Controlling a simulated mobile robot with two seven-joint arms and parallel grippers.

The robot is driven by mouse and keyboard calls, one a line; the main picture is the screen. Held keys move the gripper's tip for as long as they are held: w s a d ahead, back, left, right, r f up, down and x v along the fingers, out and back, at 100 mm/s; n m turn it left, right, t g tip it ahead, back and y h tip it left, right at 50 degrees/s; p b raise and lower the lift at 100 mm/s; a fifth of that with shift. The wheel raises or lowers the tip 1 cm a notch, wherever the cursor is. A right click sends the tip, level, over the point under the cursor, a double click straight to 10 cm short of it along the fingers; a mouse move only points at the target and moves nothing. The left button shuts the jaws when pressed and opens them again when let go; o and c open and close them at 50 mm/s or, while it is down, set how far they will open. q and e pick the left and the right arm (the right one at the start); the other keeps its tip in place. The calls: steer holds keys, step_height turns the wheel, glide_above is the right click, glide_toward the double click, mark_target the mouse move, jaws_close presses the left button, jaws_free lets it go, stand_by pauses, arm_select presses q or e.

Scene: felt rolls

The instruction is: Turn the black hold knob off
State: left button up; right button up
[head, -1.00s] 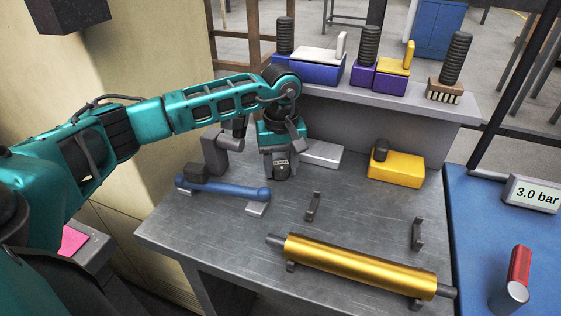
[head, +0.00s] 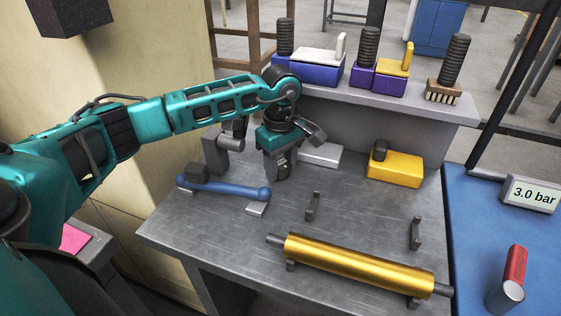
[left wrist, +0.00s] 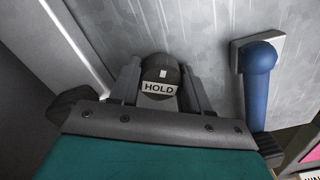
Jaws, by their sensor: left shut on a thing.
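The black hold knob (left wrist: 162,72) shows in the left wrist view, with a small white mark and a white HOLD label on it. My left gripper (left wrist: 158,88) is shut on the knob, with one finger on each side. In the head view my left gripper (head: 280,168) points down at the back middle of the grey metal table, and its fingers mostly hide the knob. My right gripper is not in view.
A blue lever (head: 225,188) lies left of the gripper. A gold roller (head: 360,266) rests on supports in front. A yellow block (head: 396,170) with a black knob sits to the right. A grey shelf (head: 420,97) with felt-roll stands runs behind. A gauge reads 3.0 bar (head: 532,193).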

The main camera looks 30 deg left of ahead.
mark_target(281, 163)
arm_select(q)
steer(key=n, duration=0.3)
steer(key=shift+s+f+n+p, duration=0.1)
steer(key=shift+f+n+p, duration=0.05)
steer(key=shift+n+p, duration=0.2)
steer(key=shift+f+n, duration=0.1)
steer(key=shift+n, duration=0.95)
steer(key=shift+d, duration=0.1)
steer(key=o, duration=1.1)
steer(key=shift+r+p, duration=0.6)
steer(key=shift+r, duration=0.05)
steer(key=shift+r+p, duration=1.3)
steer(key=shift+r, duration=0.75)
